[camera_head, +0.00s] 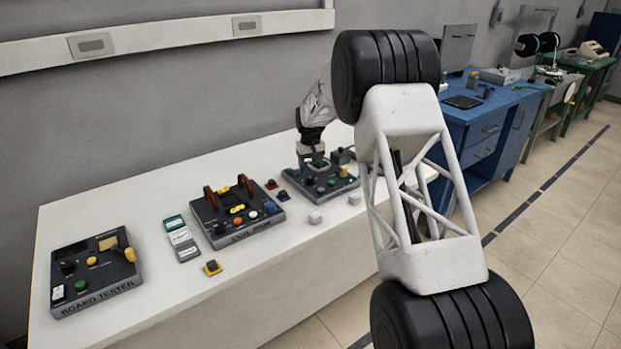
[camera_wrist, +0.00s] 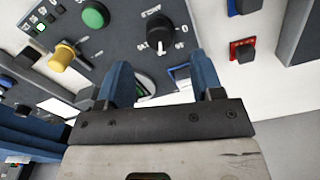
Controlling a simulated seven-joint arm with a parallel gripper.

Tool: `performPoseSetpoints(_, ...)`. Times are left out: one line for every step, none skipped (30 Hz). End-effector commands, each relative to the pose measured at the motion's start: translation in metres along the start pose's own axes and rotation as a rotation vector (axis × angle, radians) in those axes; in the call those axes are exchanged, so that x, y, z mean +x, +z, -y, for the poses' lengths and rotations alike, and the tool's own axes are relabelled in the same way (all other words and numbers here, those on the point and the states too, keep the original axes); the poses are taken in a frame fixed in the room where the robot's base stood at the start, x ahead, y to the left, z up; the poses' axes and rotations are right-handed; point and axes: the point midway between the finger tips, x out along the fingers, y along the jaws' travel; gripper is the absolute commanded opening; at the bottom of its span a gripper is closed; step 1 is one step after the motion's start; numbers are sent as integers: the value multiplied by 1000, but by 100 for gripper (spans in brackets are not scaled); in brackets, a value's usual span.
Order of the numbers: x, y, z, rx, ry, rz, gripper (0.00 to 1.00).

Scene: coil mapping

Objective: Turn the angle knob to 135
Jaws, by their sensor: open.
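The angle knob, which I take to be the black round knob with a white pointer mark (camera_wrist: 160,32), sits on a dark grey panel at the top of the wrist view. Numbers ring it, too small to read surely. My gripper (camera_wrist: 165,78) has two blue fingers spread apart with nothing between them. In the wrist view the knob lies beyond the fingertips, with a gap. In the head view my gripper (camera_head: 312,158) is above the rightmost panel (camera_head: 325,192) on the white table. It hides part of that panel.
The panel also has a green button (camera_wrist: 95,15) and a yellow knob (camera_wrist: 62,55). A small red-based block (camera_wrist: 243,50) lies beside it. A coil panel (camera_head: 232,212) and a board tester (camera_head: 95,272) stand left on the white table (camera_head: 190,290). Small loose blocks lie between them.

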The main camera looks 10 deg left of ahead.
Motion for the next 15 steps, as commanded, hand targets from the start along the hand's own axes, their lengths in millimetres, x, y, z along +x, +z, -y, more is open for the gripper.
performPoseSetpoints(7,0,0,0,0,1,60)
performPoseSetpoints(11,0,0,0,0,1,60)
performPoseSetpoints(15,0,0,0,0,2,60)
performPoseSetpoints(19,0,0,0,0,2,60)
performPoseSetpoints(22,0,0,0,0,2,60)
performPoseSetpoints(27,0,0,0,0,1,60)
performPoseSetpoints(31,0,0,0,0,1,60)
performPoseSetpoints(35,0,0,0,0,1,60)
performPoseSetpoints(40,0,0,0,0,1,60)
performPoseSetpoints(43,1,0,0,0,2,60)
performPoseSetpoints(46,1,0,0,0,2,60)
performPoseSetpoints(49,1,0,0,0,2,60)
performPoseSetpoints(51,0,0,0,0,1,60)
performPoseSetpoints(52,0,0,0,0,1,60)
performPoseSetpoints(54,0,0,0,0,0,60)
